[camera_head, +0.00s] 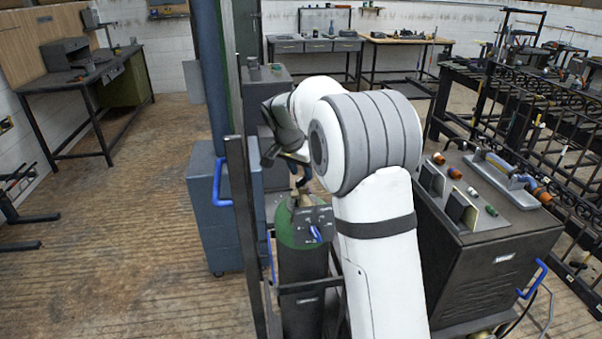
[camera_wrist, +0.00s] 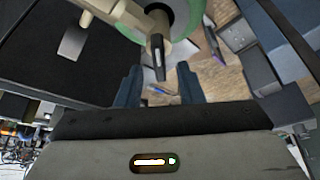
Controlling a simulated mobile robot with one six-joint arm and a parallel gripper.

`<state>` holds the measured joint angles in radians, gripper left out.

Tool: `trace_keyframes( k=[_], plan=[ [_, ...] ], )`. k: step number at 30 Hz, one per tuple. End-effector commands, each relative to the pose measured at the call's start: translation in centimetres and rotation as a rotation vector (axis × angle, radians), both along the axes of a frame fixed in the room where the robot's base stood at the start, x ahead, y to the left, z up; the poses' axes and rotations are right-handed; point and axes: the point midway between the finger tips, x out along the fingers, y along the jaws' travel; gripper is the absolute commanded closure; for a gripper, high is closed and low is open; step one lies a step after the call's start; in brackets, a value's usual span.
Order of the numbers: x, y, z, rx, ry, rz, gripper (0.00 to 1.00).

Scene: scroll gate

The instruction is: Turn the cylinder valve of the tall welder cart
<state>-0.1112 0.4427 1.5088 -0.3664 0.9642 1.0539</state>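A dark cylinder with a green shoulder (camera_head: 297,232) stands in a dark cart frame, left of my white arm in the head view. The green shoulder also shows at the top of the wrist view (camera_wrist: 185,10). A brass-coloured valve (camera_wrist: 150,22) with a dark, narrow end (camera_wrist: 158,60) projects towards my gripper. My gripper (camera_wrist: 159,76) has its two fingers apart, one on each side of that end, with visible gaps. In the head view my gripper (camera_head: 298,172) is just above the cylinder top, where the arm partly hides the cart.
The welder body (camera_head: 490,265) with knobs and a torch on top stands right of my arm. A blue-grey cabinet (camera_head: 207,220) and post stand left of the cylinder. Black metal gates (camera_head: 530,120) fill the right side. The floor at left (camera_head: 110,240) is mostly clear.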

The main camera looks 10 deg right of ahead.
Motion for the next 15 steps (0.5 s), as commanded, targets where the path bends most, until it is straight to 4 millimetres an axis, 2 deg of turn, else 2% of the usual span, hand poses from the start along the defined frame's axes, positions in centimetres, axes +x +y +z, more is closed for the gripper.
trace_keyframes(
  k=[6, 15],
  plan=[
    [0.5, -0.5, -1.8, -0.001, 0.001, 0.001, 0.66],
    [0.6, -0.5, -2.0, 0.000, 0.000, 0.001, 0.67]
  ],
)
